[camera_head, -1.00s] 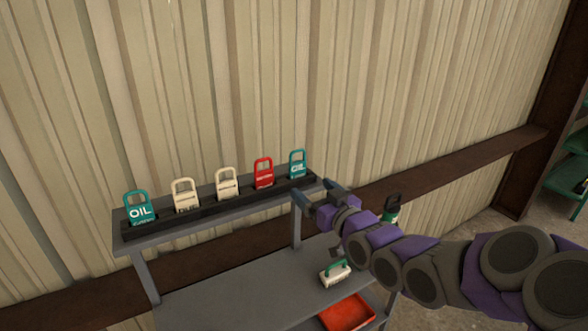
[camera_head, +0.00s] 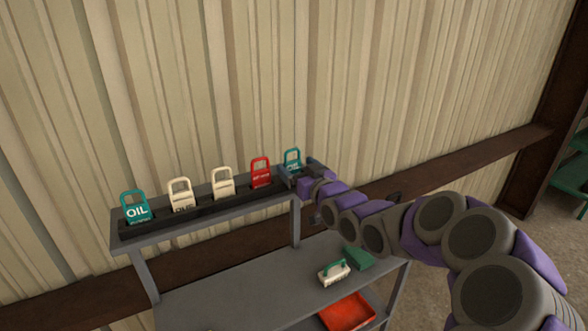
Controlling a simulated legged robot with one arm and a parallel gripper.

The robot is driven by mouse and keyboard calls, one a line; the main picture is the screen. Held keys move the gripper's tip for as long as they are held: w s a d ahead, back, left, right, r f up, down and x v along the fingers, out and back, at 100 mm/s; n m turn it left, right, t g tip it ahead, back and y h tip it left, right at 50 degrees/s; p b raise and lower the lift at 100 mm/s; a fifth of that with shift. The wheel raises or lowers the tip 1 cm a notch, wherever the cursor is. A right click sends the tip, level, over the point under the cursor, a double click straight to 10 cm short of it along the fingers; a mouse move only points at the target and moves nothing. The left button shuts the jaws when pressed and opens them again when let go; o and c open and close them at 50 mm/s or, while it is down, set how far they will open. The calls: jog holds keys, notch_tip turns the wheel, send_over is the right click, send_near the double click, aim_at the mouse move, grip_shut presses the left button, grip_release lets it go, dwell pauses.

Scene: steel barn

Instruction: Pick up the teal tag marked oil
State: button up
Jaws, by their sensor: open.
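A teal tag marked OIL (camera_head: 136,208) stands upright in the slotted rack at the left end of the upper shelf. A second teal tag (camera_head: 292,160) stands at the right end; its small lettering is partly hidden and I cannot read it. My gripper (camera_head: 296,173) is open at this right-hand teal tag, with its fingers in front of the tag's lower part. I cannot tell whether they touch it. My gripper is far from the left tag marked OIL.
Two cream tags (camera_head: 180,194) (camera_head: 223,182) and a red tag (camera_head: 261,172) stand between the teal ones. The lower shelf holds a brush (camera_head: 334,273), a green block (camera_head: 358,257) and a red tray (camera_head: 346,312). The ribbed wall (camera_head: 220,80) rises close behind.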

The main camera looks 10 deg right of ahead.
aim_at(295, 167)
jog(key=shift+w+d+f, duration=0.1)
jog(key=shift+w+f, duration=0.05)
jog(key=shift+w, duration=0.95)
jog(key=shift+w+a, duration=0.2)
jog(key=shift+w, duration=0.1)
jog(key=shift+a, duration=1.25)
jog(key=shift+c, duration=1.1)
jog(key=shift+d, duration=1.05)
jog(key=c, duration=0.5)
jog(key=shift+a, duration=0.15)
jog(key=shift+c, duration=1.3)
jog(key=shift+a, duration=0.35)
jog(key=shift+c, duration=0.3)
